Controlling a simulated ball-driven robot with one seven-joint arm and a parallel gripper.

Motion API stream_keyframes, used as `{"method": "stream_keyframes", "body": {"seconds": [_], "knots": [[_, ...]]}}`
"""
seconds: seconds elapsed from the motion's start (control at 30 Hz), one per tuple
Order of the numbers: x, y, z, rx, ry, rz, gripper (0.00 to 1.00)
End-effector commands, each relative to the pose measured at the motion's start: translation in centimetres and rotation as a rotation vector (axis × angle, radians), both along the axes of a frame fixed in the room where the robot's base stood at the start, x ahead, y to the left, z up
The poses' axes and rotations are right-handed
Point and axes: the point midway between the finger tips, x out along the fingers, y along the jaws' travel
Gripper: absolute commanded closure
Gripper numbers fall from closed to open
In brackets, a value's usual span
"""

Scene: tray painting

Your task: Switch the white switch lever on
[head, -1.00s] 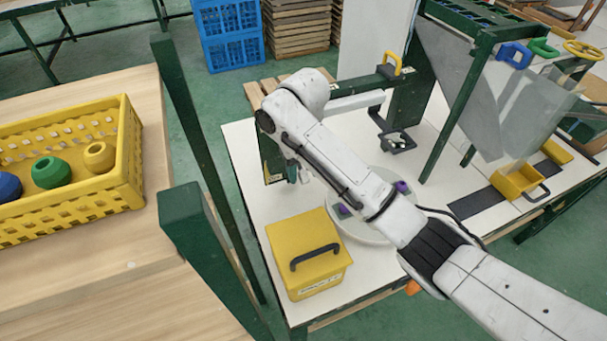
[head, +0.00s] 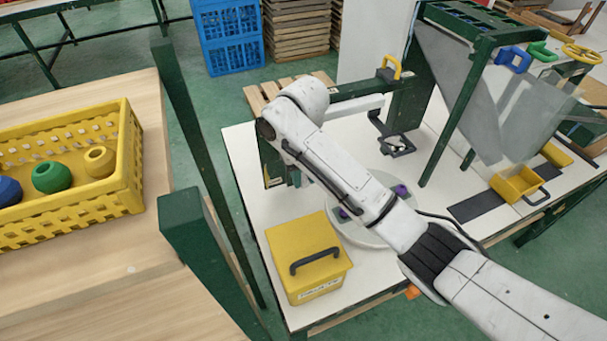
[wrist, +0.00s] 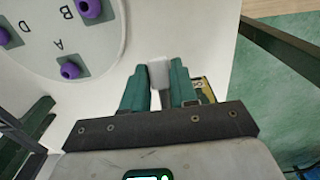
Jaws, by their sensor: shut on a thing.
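The white switch lever (wrist: 158,73) shows in the wrist view as a short pale block between the two green fingers. My gripper (wrist: 158,80) is shut on it, a finger on each side. A small part with a yellow edge (wrist: 206,90) shows behind the right finger; I cannot tell whether it belongs to the switch. In the head view my forearm covers most of the gripper, and the lever cannot be made out there.
A round grey turntable (wrist: 110,55) with purple knobs lies beside my gripper. A yellow box with a black handle (head: 305,265) stands on the white table (head: 240,150). Green posts (head: 200,170) and a yellow crate of balls (head: 130,160) are to the left.

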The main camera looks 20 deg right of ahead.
Motion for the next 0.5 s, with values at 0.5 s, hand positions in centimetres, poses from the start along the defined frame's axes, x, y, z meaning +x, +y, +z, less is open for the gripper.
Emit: {"method": "stream_keyframes", "body": {"seconds": [0.5], "knots": [[0.1, -0.1, 1.0, -0.003, 0.088, -0.002, 1.0]]}}
